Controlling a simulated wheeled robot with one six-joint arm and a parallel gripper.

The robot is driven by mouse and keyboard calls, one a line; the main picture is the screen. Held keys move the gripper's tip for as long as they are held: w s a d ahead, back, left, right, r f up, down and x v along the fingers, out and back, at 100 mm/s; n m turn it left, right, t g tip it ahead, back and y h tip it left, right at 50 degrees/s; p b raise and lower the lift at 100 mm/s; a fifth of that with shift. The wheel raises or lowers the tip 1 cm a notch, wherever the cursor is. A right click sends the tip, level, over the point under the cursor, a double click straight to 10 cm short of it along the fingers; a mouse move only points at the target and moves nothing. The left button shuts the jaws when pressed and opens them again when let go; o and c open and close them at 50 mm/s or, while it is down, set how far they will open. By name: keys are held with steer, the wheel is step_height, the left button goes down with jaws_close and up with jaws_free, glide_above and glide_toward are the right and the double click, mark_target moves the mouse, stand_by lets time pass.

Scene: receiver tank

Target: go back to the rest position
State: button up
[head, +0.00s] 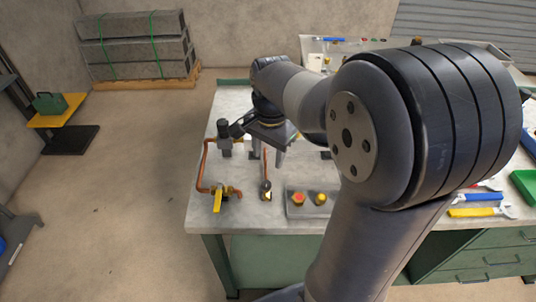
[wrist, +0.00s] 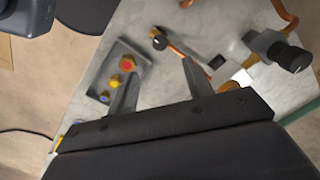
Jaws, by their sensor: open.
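My gripper (wrist: 158,85) is open and empty in the wrist view, with its two fingers spread apart above the workbench (wrist: 180,20). In the head view my gripper (head: 266,155) points down over the bench's left part, behind the copper piping (head: 203,165). My arm hides much of the bench's middle.
A yellow-handled valve (head: 218,200) and a gauge (head: 266,190) stand near the bench's front left. Wrenches (head: 480,205) and a green tray (head: 525,185) lie at the right. A pallet of grey blocks (head: 140,50) stands at the back left. The floor left of the bench is clear.

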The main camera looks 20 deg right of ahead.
mark_target(266, 183)
steer(key=shift+f, duration=0.15)
step_height(266, 183, down, 10)
steer(key=shift+w+a+f, duration=0.15)
steer(key=shift+f, duration=0.2)
steer(key=shift+n, duration=0.3)
